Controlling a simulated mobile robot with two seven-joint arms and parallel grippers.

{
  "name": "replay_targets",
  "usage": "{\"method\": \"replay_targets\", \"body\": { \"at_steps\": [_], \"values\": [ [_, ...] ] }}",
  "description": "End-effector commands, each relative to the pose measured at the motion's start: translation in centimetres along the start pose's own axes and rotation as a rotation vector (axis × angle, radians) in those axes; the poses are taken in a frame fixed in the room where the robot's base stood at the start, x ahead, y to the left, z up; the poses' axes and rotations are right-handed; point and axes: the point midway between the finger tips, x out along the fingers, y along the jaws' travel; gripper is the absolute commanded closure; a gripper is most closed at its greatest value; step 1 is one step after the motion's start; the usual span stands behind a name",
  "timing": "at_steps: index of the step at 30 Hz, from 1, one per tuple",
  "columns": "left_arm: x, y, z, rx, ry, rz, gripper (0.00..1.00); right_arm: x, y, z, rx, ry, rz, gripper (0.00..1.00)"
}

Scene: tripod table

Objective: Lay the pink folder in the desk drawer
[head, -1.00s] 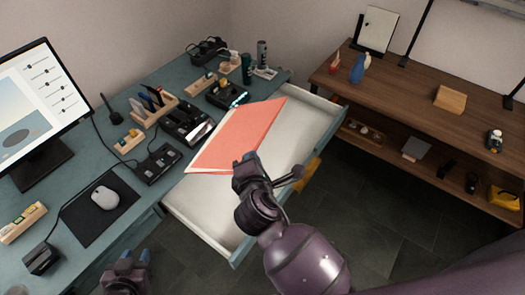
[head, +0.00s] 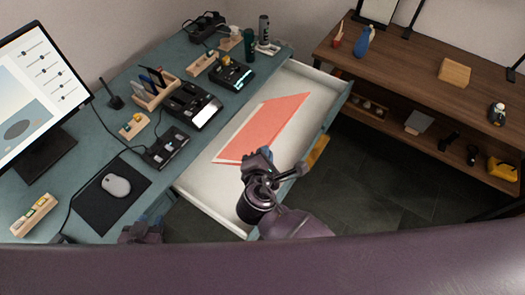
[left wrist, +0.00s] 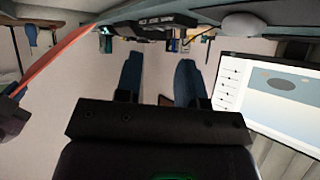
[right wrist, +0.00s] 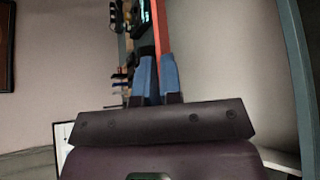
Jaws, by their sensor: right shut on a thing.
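The pink folder (head: 262,128) is over the open white drawer (head: 203,190) of the teal desk, within the drawer's outline in the head view. White edges show along its sides. I cannot tell whether it touches the drawer floor. My right gripper (head: 258,158) is shut on the folder's near edge. In the right wrist view the folder (right wrist: 161,28) shows edge-on, between the blue fingers (right wrist: 157,75). My left gripper (head: 143,225) is by the desk's front edge, empty. Its fingers (left wrist: 158,75) are apart in the left wrist view, and the folder (left wrist: 55,50) shows as a slanting strip.
The desk carries a monitor (head: 35,90), a mouse (head: 116,186) on a dark mat, a pen holder (head: 153,92) and several black devices. A brown shelf (head: 410,70) stands to the right, past open floor. My purple arm crosses the bottom of the head view.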

Motion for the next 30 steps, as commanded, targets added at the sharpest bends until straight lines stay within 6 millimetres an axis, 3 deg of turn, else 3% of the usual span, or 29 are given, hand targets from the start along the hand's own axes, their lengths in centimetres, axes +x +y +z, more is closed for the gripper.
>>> {"method": "replay_targets", "body": {
  "at_steps": [11, 30],
  "values": [
    [0.2, 0.1, 0.2, -0.001, 0.004, 0.000, 0.64, 0.2, -0.3, -0.3, 0.002, 0.000, 0.002, 1.00],
    [2.3, 0.3, 1.1, 0.004, 0.037, 0.002, 0.64, 2.2, -3.8, -3.5, 0.002, 0.000, 0.001, 1.00]
  ]
}}
